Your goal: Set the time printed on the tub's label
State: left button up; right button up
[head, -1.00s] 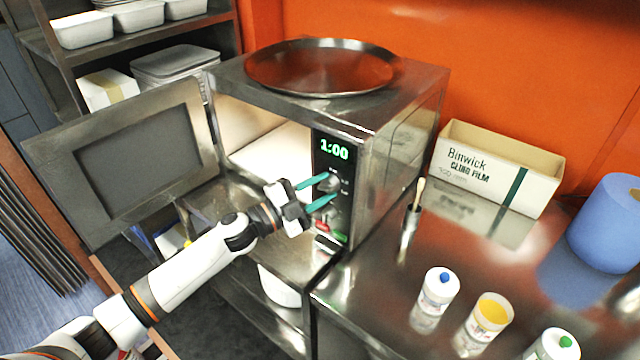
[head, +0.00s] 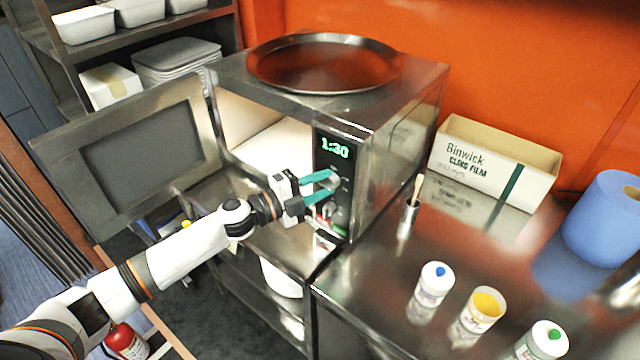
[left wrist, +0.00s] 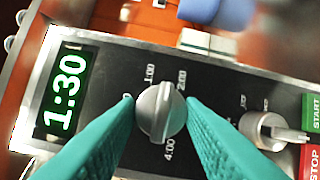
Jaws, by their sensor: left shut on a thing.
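The microwave (head: 395,130) stands with its door (head: 130,160) swung open to the left. Its green display (head: 335,148) reads 1:30, and the display in the left wrist view (left wrist: 62,92) reads the same. My left gripper (head: 318,187) is shut on the timer knob (left wrist: 160,112), one teal finger on each side. Printed times such as 1:00, 2:00 and 4:00 ring the knob. A second knob (left wrist: 262,130) sits beside it, apart from the fingers. I cannot tell which container is the labelled tub, and no time on a label is readable.
Green START (left wrist: 312,112) and red STOP (left wrist: 312,160) buttons lie past the second knob. A round pan (head: 325,65) rests on the microwave. Several small containers, a brush pot (head: 408,218), a cling film box (head: 495,165) and a blue roll (head: 605,220) stand on the counter.

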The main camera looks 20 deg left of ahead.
pick_arm(q)
jog(key=shift+f, duration=0.1)
jog(key=o, duration=1)
jog(key=b+v, duration=0.5)
jog(key=v, duration=0.7)
